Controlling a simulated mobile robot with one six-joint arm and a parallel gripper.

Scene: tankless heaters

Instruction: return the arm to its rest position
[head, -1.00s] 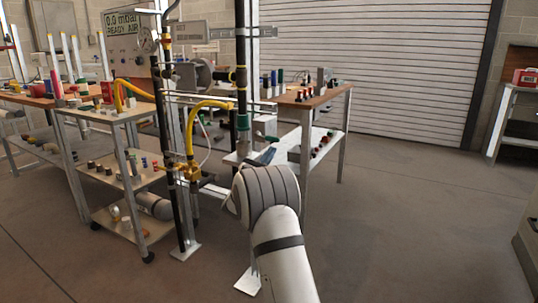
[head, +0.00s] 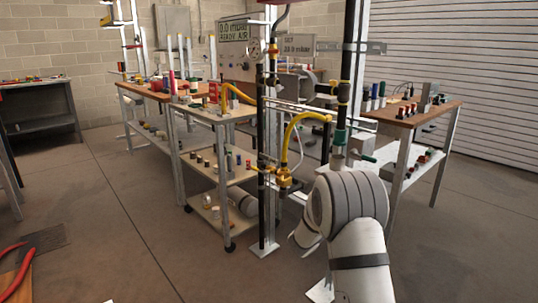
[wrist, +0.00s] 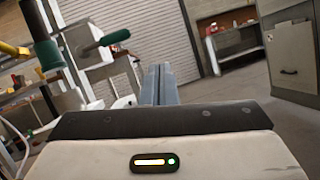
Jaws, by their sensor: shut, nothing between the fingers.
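My arm (head: 349,217) rises from the lower right of the head view, its rounded joint in front of the pipe stand. My gripper (wrist: 163,72) shows in the wrist view, its two grey fingers together with nothing between them. In the head view the fingers are not clearly visible behind my arm. A green-handled valve (wrist: 112,38) is left of the fingers in the wrist view, apart from them.
The pipe stand with yellow hoses (head: 285,135) stands close beyond my arm. A shelf cart (head: 221,170) is to its left, a wooden-topped bench (head: 415,112) to its right. Red-handled pliers (head: 14,268) lie at lower left. Open floor lies left of the cart.

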